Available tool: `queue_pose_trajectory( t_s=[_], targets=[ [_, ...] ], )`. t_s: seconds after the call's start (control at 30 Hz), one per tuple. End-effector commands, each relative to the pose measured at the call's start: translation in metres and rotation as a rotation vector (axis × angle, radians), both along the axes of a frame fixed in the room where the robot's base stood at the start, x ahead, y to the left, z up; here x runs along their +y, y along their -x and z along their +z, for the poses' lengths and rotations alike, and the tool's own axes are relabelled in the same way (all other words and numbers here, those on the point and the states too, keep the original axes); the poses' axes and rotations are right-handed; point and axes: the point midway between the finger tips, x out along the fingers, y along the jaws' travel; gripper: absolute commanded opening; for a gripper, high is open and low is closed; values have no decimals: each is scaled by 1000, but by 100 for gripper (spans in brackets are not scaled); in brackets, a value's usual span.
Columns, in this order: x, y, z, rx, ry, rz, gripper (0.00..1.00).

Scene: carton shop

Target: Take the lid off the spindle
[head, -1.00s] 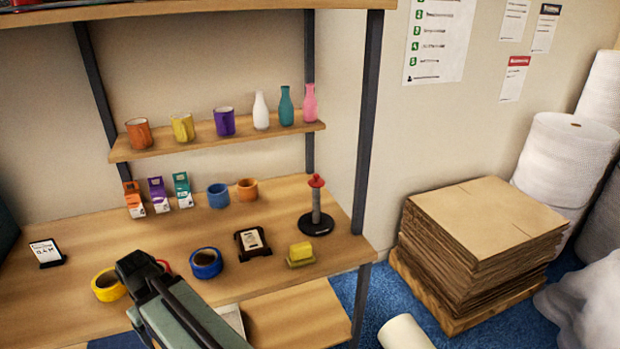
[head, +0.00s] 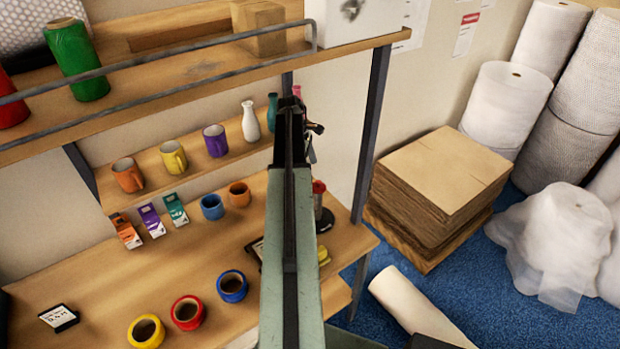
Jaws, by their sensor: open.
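The spindle (head: 319,206) stands on the right end of the workbench, partly hidden behind my arm. Its red lid (head: 319,187) sits on top, and only part of it shows. The dark base is mostly covered by my arm. My gripper (head: 311,132) is open at the far end of the raised arm, and in the picture it lies above the lid, apart from it. I see nothing held in it.
Tape rolls in yellow (head: 146,331), red (head: 187,312) and blue (head: 232,287) lie along the bench (head: 100,285). Small cartons and two cups stand behind them. A shelf of mugs and bottles (head: 251,122) and a railed upper shelf (head: 200,75) are close to my gripper.

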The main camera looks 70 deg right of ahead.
Motion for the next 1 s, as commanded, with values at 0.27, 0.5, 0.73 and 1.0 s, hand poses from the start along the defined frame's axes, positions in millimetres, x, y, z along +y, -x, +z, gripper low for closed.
queue_pose_trajectory(
  t_s=[0.27, 0.5, 0.73, 1.0],
  targets=[
    [-1, 6, -30, 0, 1, -1, 79],
    [-2, 12, -43, -1, 2, -3, 79],
    [-6, 25, -78, -1, 2, -3, 79],
    [-6, 26, -74, -1, 2, -3, 70]
  ],
)
